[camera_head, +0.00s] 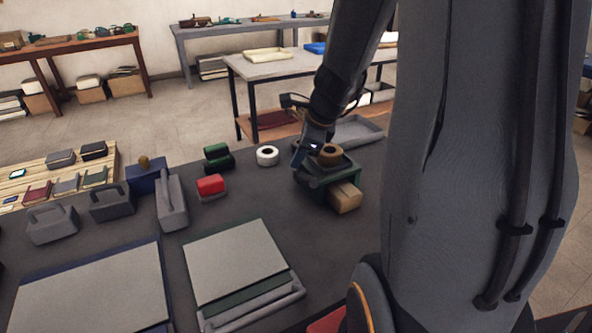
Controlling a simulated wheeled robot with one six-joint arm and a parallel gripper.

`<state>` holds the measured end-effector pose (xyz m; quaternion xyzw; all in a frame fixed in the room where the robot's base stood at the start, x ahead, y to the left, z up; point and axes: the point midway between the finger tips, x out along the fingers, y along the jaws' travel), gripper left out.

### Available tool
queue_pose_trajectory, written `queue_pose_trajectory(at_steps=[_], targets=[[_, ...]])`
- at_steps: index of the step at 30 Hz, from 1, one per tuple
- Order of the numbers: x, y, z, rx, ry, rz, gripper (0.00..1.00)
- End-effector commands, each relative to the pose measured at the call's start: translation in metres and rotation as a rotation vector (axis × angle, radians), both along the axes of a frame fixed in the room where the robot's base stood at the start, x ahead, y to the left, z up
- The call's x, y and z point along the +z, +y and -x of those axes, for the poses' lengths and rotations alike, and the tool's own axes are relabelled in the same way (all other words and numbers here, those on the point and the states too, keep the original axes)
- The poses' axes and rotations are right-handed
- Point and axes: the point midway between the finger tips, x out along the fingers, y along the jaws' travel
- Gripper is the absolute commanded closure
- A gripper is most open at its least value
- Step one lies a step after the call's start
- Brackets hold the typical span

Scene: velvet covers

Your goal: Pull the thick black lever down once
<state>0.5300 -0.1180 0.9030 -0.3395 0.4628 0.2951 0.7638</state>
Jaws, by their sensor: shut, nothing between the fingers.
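My arm reaches down from the upper right, and my gripper (299,157) is small and dark in this view. It is shut and empty, at the upper left side of a dark green device (318,186) on the table. The device carries a brown roll (330,154) on top, and a tan block (345,197) sits at its front right. I cannot make out a thick black lever clearly; dark parts beside the gripper blend with the device. Whether my gripper touches the device cannot be told.
The dark table (220,215) also holds a white tape roll (267,156), a red-topped block (211,186), green and black pieces (217,155), grey tools (171,202) and large flat boards (235,262). A grey tray (358,131) lies behind the device. Bare tabletop lies left of the device.

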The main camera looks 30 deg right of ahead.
Motion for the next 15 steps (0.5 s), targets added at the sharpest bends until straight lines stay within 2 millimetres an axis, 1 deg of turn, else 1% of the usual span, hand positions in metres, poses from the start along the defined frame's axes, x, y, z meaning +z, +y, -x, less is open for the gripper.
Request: queue_pose_trajectory(at_steps=[1, 15], targets=[[-0.0147, -0.001, 0.0108, -0.004, 0.026, -0.001, 1.0], [-0.02, -0.0028, 0.0128, -0.006, 0.027, -0.003, 1.0]])
